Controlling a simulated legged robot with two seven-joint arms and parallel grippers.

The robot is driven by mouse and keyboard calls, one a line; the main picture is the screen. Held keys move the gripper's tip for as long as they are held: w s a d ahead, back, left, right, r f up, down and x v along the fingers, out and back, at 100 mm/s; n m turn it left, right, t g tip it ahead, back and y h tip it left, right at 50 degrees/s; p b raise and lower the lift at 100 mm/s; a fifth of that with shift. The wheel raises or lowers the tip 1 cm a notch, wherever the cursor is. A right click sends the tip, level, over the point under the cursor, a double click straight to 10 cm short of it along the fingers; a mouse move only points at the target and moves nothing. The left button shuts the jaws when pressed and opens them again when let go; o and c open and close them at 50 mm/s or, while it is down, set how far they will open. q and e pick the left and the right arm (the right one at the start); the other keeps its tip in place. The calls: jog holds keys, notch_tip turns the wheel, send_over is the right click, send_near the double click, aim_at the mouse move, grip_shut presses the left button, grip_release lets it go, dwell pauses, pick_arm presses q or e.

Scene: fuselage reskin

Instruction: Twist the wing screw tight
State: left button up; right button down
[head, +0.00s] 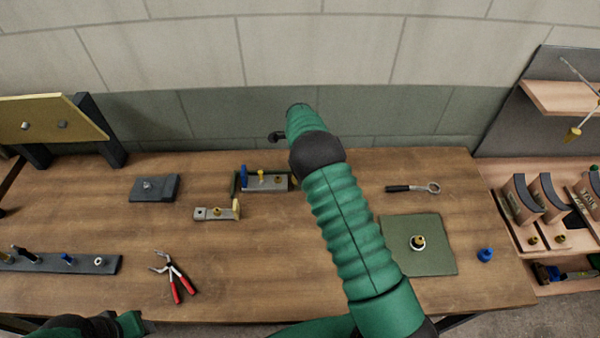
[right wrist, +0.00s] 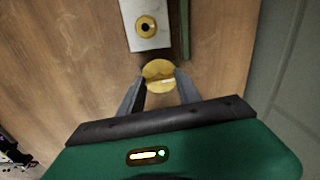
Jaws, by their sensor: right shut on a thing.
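In the right wrist view, my right gripper (right wrist: 158,88) is shut on the wing screw (right wrist: 158,72), whose round brass head sits between the fingertips. The screw is at the near end of a pale grey plate (right wrist: 147,37) with a brass ring. A green strip (right wrist: 185,30) runs beside the plate. In the head view, my right forearm hides the right gripper and the wing screw. The fixture (head: 265,184) with a blue pin and brass pieces stands just left of that forearm. Part of my left arm shows at the bottom left; its fingers are not visible.
A small grey block (head: 205,214) lies in front of the fixture. Red-handled pliers (head: 175,278) and a dark rail (head: 80,264) lie to the left. A ring-ended tool (head: 410,188) and a green mat (head: 440,262) are on the right. The front middle of the table is clear.

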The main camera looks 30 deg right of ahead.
jog(key=shift+w+r+m, duration=0.2)
jog(key=shift+m, duration=0.4)
jog(key=c, duration=1.1)
grip_release()
jog(key=shift+c, duration=0.2)
jog(key=o, duration=0.3)
jog(key=shift+f, duration=0.15)
notch_tip(320, 180, up, 17)
jog(key=b, duration=0.1)
jog(key=shift+f, duration=0.15)
